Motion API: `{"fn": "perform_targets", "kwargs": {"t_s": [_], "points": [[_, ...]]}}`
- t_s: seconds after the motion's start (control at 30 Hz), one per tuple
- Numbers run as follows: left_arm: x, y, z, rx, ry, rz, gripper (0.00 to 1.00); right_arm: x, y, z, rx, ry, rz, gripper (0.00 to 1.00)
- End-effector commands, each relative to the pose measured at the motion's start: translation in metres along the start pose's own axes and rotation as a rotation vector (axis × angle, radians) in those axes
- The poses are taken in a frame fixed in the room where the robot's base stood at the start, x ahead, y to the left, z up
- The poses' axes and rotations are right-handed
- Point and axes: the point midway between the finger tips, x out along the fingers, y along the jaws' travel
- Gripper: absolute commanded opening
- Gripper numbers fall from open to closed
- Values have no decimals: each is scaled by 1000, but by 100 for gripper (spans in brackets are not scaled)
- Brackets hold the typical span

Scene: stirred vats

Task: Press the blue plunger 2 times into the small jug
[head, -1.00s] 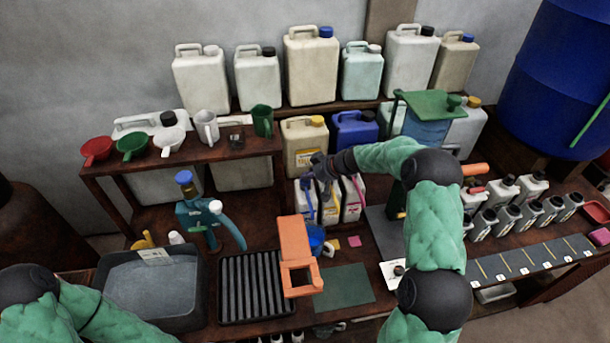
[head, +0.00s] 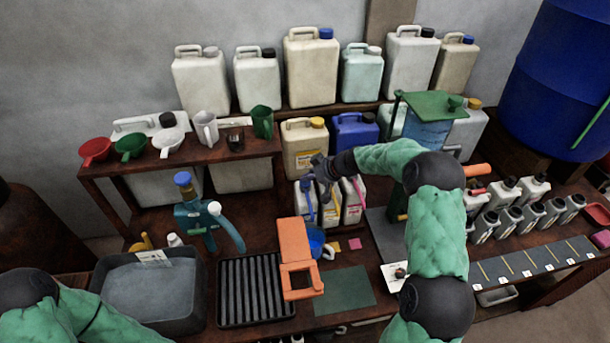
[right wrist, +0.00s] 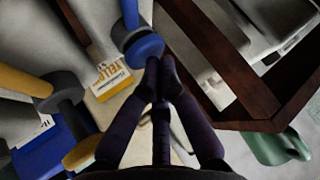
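The blue plunger (head: 308,203) tops the leftmost of three white pump bottles on the bench. In the right wrist view its blue head (right wrist: 140,45) is just left of my right fingertips. My right gripper (head: 316,180) is above the pump bottles. In the right wrist view its two dark fingers (right wrist: 161,66) meet at the tips, with nothing visible between them. I cannot tell whether they touch the plunger. The small blue jug (head: 316,241) stands in front of the bottles, partly hidden by an orange stand. My left gripper is out of view; only my left arm shows.
The orange stand (head: 293,240) is close left of the jug. Yellow (right wrist: 40,92) and magenta pumps are beside the blue one. A black ribbed tray (head: 250,318) and a grey basin (head: 199,305) are at left. A green mat (head: 345,290) is bare.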

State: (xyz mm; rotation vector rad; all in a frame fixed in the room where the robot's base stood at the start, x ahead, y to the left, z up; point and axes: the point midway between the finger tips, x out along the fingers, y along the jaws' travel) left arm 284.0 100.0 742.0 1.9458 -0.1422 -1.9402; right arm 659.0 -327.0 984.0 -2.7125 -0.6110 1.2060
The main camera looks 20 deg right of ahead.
Motion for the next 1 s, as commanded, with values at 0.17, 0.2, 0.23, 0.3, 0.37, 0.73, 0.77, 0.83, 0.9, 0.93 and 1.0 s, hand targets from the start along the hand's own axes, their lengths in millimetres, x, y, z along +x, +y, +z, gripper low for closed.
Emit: {"fn": "perform_targets", "kwargs": {"t_s": [0.17,0.2,0.23,0.3,0.37,0.73,0.77,0.83,0.9,0.93,1.0], "points": [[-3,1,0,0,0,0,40,1,-6,10,12,-30,-12,0],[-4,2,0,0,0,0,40,-2,-7,8,11,-30,-13,0],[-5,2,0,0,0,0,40,-3,-8,6,11,-31,-13,0],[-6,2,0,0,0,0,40,-7,-10,2,12,-31,-15,0],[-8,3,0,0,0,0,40,-11,-12,-2,11,-29,-15,0],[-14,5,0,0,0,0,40,-32,-19,-26,7,-21,-13,0],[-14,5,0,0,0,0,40,-32,-19,-27,6,-21,-13,0],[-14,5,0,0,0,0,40,-33,-19,-28,6,-20,-13,0],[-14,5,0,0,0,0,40,-33,-19,-28,6,-19,-12,0],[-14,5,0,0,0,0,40,-33,-19,-28,6,-19,-12,0],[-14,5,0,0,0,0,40,-33,-19,-28,6,-18,-12,0]]}}
